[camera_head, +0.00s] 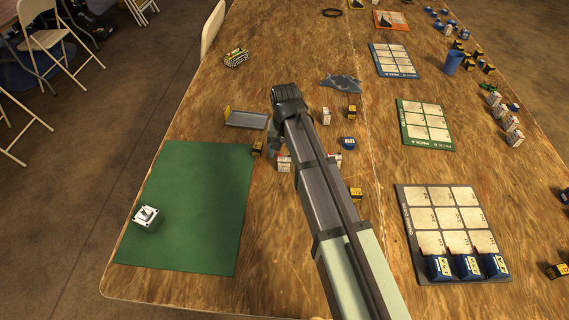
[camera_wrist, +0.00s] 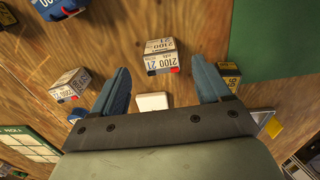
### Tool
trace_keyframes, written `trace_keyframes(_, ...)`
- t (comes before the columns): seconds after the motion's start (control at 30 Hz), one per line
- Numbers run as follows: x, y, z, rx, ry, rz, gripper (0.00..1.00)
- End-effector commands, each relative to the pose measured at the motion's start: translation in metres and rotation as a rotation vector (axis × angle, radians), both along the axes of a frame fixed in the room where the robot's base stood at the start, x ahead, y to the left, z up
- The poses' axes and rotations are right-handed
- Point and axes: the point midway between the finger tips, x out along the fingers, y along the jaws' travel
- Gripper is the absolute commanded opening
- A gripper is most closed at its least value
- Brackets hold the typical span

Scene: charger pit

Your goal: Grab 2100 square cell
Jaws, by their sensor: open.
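A white square cell printed "2100 21" (camera_wrist: 162,57), with a red mark at its lower corner, stands on the wooden table just ahead of my gripper (camera_wrist: 163,76) in the wrist view. My gripper is open, its two blue fingers either side of the cell's line, with nothing held. A white cell, likely the same one, shows beside my arm in the head view (camera_head: 284,164). My arm hides most of my gripper there. Another white cell (camera_wrist: 70,85) lies left of the left finger; its print is hard to read. A small white object (camera_wrist: 152,102) shows between the fingers.
A black-and-yellow cell (camera_wrist: 228,75) stands close by the right finger. A blue pack (camera_wrist: 58,8) is at top left. A grey tray (camera_head: 246,120) and green mat (camera_head: 195,215) lie to the left; a white block (camera_head: 146,217) sits on the mat, which is otherwise clear.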

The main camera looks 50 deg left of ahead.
Motion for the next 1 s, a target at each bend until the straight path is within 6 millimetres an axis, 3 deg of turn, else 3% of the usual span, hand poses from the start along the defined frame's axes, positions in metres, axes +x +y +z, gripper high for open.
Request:
trace_keyframes(0.37,0.000,0.001,-0.017,0.000,0.000,0.000,0.77)
trace_keyframes(0.7,-0.001,0.002,-0.056,-0.001,0.001,-0.001,0.77)
trace_keyframes(1.0,-0.001,0.002,-0.060,0.001,-0.001,-0.001,0.76)
